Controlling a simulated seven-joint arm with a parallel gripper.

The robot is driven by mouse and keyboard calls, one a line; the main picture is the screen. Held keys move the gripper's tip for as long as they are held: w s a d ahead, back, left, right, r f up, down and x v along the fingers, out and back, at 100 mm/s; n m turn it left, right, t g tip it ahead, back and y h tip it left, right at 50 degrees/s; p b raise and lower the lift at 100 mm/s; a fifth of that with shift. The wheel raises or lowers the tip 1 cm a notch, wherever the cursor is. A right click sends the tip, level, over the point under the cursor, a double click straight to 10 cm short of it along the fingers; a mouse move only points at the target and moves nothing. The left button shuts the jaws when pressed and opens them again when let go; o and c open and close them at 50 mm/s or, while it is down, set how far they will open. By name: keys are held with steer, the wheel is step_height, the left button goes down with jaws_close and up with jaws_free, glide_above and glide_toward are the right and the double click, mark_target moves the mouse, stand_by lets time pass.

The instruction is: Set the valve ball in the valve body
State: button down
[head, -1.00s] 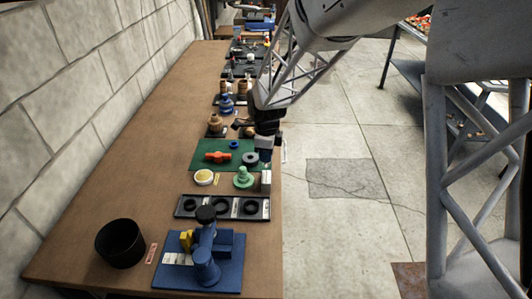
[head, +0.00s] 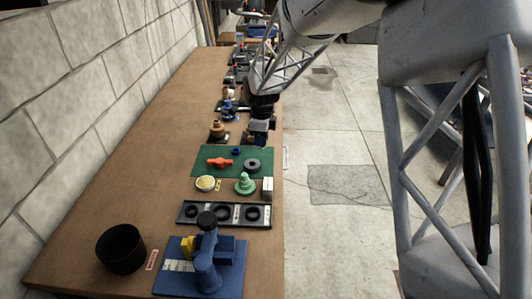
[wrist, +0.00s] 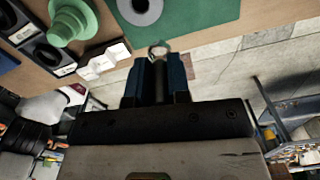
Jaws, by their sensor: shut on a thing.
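My gripper (head: 259,138) is above the right edge of the table, beside the far right corner of the green mat. In the wrist view its two dark blue fingers (wrist: 158,75) are shut on a small pale, ring-like thing (wrist: 159,47), which looks like the valve ball with its bore showing. The fingers hide most of it. A brass-coloured body (head: 217,131) stands on a dark plate just beyond the mat, left of my gripper; it may be the valve body, but I cannot be sure. My gripper is apart from it.
The green mat (head: 208,150) bears an orange handle (head: 219,163), a grey ring (head: 252,165) and a blue ring. Nearer stand a green stepped piece (head: 245,184), a white block (head: 267,188), a black tray (head: 224,224), a blue fixture (head: 207,270) and a black cup (head: 121,248).

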steer(key=w+a+r, duration=0.2)
steer(key=w, duration=0.6)
steer(key=w+a+r, duration=0.2)
steer(key=w, duration=0.6)
steer(key=shift+w+a+r, duration=0.35)
steer(key=shift+w+a, duration=0.05)
steer(key=shift+f, duration=0.1)
steer(key=shift+f, duration=2.3)
steer(key=shift+f, duration=2)
stand_by(0.4)
stand_by(0.7)
steer(key=c, duration=0.9)
jaws_free()
steer(key=shift+c, duration=0.2)
